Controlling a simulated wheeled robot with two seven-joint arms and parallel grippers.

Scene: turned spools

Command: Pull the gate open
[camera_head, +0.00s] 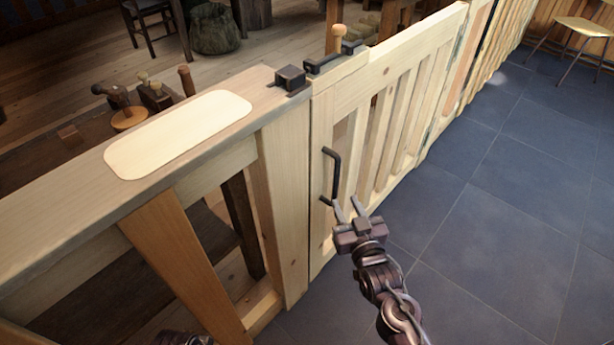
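The gate (385,110) is a pale wooden slatted panel standing in line with the fence, its near edge beside the post (281,200). A dark upright handle (336,174) is fixed on its face near that edge. A dark latch with a wooden knob (338,40) sits on the gate's top, and a dark catch (290,77) sits on the post's top. My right gripper (347,210) is open, with its two fingers apart at the lower end of the handle; whether they touch it I cannot tell. My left gripper is not clearly visible; a dark arm part shows at the bottom edge.
A wooden counter (60,222) with a pale inlaid panel runs along the left. Behind it are a workbench with tools (125,115), a sack (213,28) and a chair. A stool (582,27) stands far right. The blue tiled floor (500,210) in front of the gate is clear.

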